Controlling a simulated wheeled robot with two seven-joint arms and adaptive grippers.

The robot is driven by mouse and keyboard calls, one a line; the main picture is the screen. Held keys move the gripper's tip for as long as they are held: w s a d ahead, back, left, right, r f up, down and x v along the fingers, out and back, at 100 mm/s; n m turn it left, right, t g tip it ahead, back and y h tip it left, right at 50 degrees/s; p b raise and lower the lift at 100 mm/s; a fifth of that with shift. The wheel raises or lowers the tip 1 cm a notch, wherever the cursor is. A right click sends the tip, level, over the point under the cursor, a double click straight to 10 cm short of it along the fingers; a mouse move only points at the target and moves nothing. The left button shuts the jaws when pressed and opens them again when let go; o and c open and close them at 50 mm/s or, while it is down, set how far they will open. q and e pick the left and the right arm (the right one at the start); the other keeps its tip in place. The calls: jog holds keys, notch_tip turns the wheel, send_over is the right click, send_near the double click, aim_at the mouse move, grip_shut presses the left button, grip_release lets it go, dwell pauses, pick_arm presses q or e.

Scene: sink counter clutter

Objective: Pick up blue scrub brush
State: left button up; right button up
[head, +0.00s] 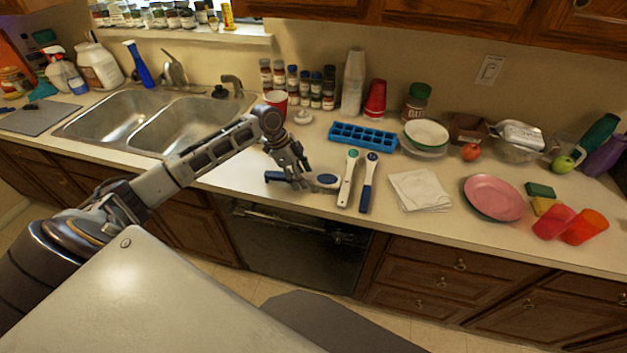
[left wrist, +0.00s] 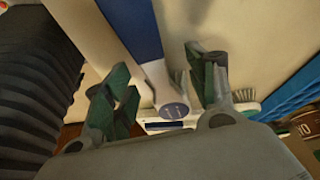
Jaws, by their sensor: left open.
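A blue-handled scrub brush (head: 327,181) lies crosswise on the counter, its pale head with a blue oval to the right. My left gripper (head: 294,172) is over it, open, and hides part of its middle. In the left wrist view, the brush's blue handle and white neck (left wrist: 154,72) show between the two spread fingers (left wrist: 160,85). I cannot tell whether the fingers touch it. A second blue-handled brush (head: 368,184) lies lengthwise farther right. My right gripper is not in view.
A white brush with a green mark (head: 348,178) lies between the two blue ones. A blue ice tray (head: 363,136) sits behind them, and a folded white cloth (head: 420,190) lies to the right. The sink (head: 185,122) is left. The counter's front edge is close.

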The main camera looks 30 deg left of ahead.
pick_arm(q)
jog(key=shift+d+f, duration=0.15)
jog(key=shift+f, duration=0.25)
jog(key=c, duration=1.2)
jog(key=shift+r, duration=0.1)
jog(key=shift+r+b, duration=0.45)
jog(key=shift+r, duration=4.5)
jog(key=shift+w, duration=0.1)
